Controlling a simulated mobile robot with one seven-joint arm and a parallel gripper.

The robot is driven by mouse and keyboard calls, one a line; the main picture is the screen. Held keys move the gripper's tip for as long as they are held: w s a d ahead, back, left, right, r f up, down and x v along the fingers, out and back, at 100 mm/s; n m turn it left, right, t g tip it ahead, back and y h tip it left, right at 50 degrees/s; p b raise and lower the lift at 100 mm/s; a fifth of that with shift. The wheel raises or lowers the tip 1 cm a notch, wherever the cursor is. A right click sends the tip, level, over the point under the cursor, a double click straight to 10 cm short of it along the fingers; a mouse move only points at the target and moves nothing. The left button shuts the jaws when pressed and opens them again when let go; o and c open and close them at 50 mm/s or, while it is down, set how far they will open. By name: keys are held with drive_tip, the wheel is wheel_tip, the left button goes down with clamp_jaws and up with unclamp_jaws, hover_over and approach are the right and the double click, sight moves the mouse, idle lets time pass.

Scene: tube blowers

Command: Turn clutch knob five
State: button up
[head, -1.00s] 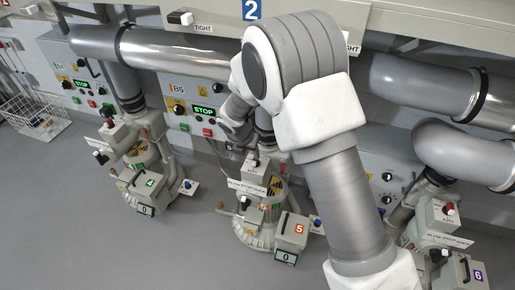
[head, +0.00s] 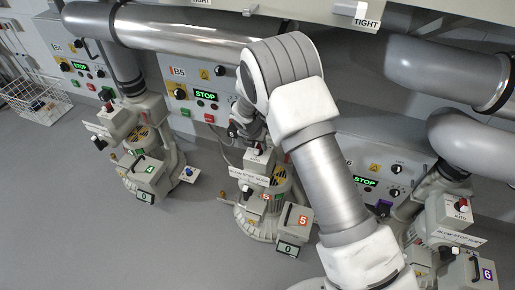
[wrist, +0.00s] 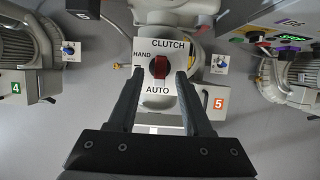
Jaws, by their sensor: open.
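Clutch knob five is a red knob (wrist: 158,67) on a white plate (wrist: 172,48) marked CLUTCH, HAND and AUTO, in the wrist view. Its grip looks roughly upright in the picture; I cannot tell which mark it points to. A box with an orange 5 (wrist: 218,103) is at its lower right. My gripper (wrist: 158,74) is open, one finger on each side of the knob, with a visible gap on both sides. In the head view the blower numbered 5 (head: 292,222) stands below my arm, and my gripper there is largely hidden by the arm.
The blower numbered 4 (head: 146,170) stands to the left and the one numbered 6 (head: 487,273) to the right. Large grey pipes (head: 190,32) and wall panels with STOP displays (head: 205,95) run behind. The grey floor (head: 80,220) at front left is clear.

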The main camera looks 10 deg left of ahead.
drive_tip(key=shift+x, duration=0.95)
drive_tip(key=shift+c, duration=0.2)
clamp_jaws()
